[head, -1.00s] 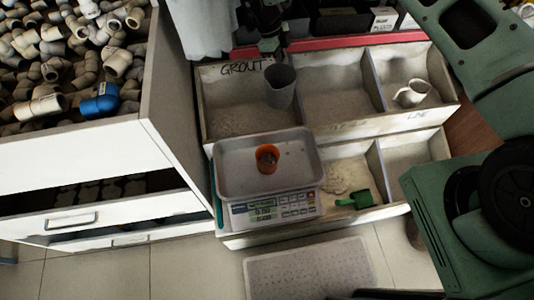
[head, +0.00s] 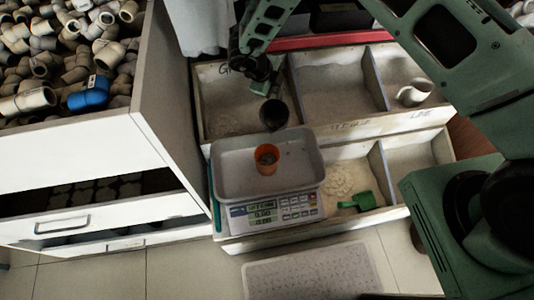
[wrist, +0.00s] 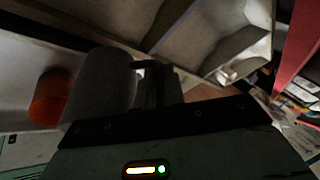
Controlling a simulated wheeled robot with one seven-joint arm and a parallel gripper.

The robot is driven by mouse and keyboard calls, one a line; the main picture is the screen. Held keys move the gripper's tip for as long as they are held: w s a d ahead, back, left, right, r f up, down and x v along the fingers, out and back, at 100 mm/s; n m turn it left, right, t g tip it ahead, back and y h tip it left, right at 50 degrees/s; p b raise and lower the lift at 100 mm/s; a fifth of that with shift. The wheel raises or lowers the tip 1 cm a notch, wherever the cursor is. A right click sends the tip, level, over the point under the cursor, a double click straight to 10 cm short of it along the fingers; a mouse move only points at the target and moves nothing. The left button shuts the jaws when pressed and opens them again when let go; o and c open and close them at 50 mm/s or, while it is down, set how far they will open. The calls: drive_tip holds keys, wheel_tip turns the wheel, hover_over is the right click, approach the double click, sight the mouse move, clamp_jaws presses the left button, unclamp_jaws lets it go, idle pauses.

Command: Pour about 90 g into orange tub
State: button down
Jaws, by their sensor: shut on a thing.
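The orange tub (head: 267,158) stands upright on the grey pan (head: 228,180) of the scale (head: 268,212). Some greyish material seems to lie inside it. A dark grey cup (head: 274,114) is tilted with its mouth toward the camera, above and behind the tub, near the pan's back edge. My gripper (head: 262,88) is shut on the cup from behind; the fingertips are partly hidden. In the wrist view the cup (wrist: 100,92) is close in front of the jaws, with the orange tub (wrist: 50,97) beyond it at left. No stream of material is visible.
Bins of powder (head: 330,85) stand behind the scale, with a white jug (head: 414,92) at right. A green scoop (head: 360,201) lies in a front bin. A cabinet with pipe fittings (head: 88,93) stands at left.

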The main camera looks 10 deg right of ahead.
sight(274, 100)
drive_tip(key=shift+s+a+r+t+h+b, duration=0.15)
drive_tip(key=shift+s+a+t+h+b, duration=0.15)
drive_tip(key=shift+s+t+b, duration=0.25)
drive_tip(key=shift+s+a+r+t+h+b, duration=0.1)
drive_tip(key=shift+s+a+t+h+b, duration=0.1)
drive_tip(key=shift+s+a+t+b, duration=0.3)
drive_tip(key=shift+s+a+r+m+t+h+b, duration=0.15)
drive_tip(key=shift+s+m+t+b, duration=0.1)
drive_tip(key=shift+s+b, duration=0.2)
drive_tip(key=shift+s+d+r+m+t+h+b, duration=0.1)
drive_tip(key=shift+s+r+m+t+h+b, duration=0.15)
drive_tip(key=shift+b, duration=0.2)
drive_tip(key=shift+s+a+r+t+h+b, duration=0.2)
drive_tip(key=shift+s+r+t, duration=0.1)
drive_tip(key=shift+r, duration=0.15)
drive_tip(key=shift+s+a+r+t+h+b, duration=0.1)
drive_tip(key=shift+s+r+t+b, duration=0.1)
drive_tip(key=shift+s+r+t, duration=0.15)
drive_tip(key=s+r+t, duration=0.1)
drive_tip(key=s+a+r+t+h+b, duration=0.1)
drive_tip(key=s+r, duration=0.1)
drive_tip(key=shift+a+r+m+h, duration=0.1)
drive_tip(key=shift+r+m+h, duration=0.05)
drive_tip(key=shift+m+h, duration=0.2)
drive_tip(key=shift+s+a+r+m+t+h+b, duration=0.2)
drive_tip(key=shift+s+a+r+t+h+b, duration=0.2)
drive_tip(key=shift+s+b, duration=0.25)
drive_tip(key=shift+s+a+r+m+t+h+b, duration=0.15)
drive_tip(key=shift+s+a+r+t+b, duration=0.15)
drive_tip(key=shift+s+t+b, duration=0.25)
